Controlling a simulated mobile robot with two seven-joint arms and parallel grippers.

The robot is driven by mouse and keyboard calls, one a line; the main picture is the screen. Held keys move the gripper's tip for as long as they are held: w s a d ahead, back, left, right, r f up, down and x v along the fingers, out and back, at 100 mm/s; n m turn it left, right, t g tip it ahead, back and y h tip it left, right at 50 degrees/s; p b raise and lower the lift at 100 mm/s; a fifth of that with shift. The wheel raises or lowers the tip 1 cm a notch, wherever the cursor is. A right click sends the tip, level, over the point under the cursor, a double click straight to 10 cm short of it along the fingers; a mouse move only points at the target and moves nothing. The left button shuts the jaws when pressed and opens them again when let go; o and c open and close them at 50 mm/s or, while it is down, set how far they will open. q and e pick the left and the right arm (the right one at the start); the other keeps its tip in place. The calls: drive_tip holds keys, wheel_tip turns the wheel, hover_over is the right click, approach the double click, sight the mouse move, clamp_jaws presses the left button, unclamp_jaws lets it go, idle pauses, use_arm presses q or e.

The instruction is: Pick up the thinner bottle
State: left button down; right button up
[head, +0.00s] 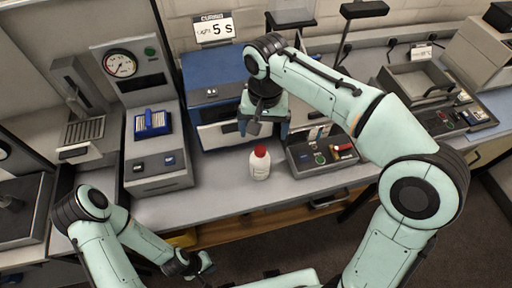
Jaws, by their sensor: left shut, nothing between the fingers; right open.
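A white bottle (260,168) with a red cap stands upright on the grey counter, in front of the blue machine. I see no second bottle clearly enough to compare thickness. My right gripper (263,132) points down with its fingers apart and empty. In the picture it is just above the red cap; its exact distance in depth is hard to tell. My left gripper (198,268) is low in the picture, in front of the counter's edge, shut and empty, well away from the bottle.
The blue machine (222,68) stands behind the bottle under a "5 s" sign (213,29). A control box (322,152) with buttons is close to the bottle's right. A gauge machine (135,62) stands left. Bare counter (215,182) lies left of the bottle.

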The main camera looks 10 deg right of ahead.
sight(263, 149)
drive_tip(key=f, duration=0.4)
drive_tip(key=s+f+b, duration=0.1)
drive_tip(key=f, duration=0.2)
drive_tip(key=shift+f, duration=0.1)
drive_tip(key=shift+w+a+f, duration=0.1)
drive_tip(key=shift+f, duration=0.4)
drive_tip(key=shift+a+f, duration=0.15)
drive_tip(key=shift+f, duration=1.05)
drive_tip(key=shift+a+f, duration=0.15)
drive_tip(key=shift+f, duration=1)
use_arm(q)
drive_tip(key=shift+s+f, duration=1.1)
drive_tip(key=shift+s, duration=0.05)
use_arm(e)
drive_tip(key=c, duration=1.3)
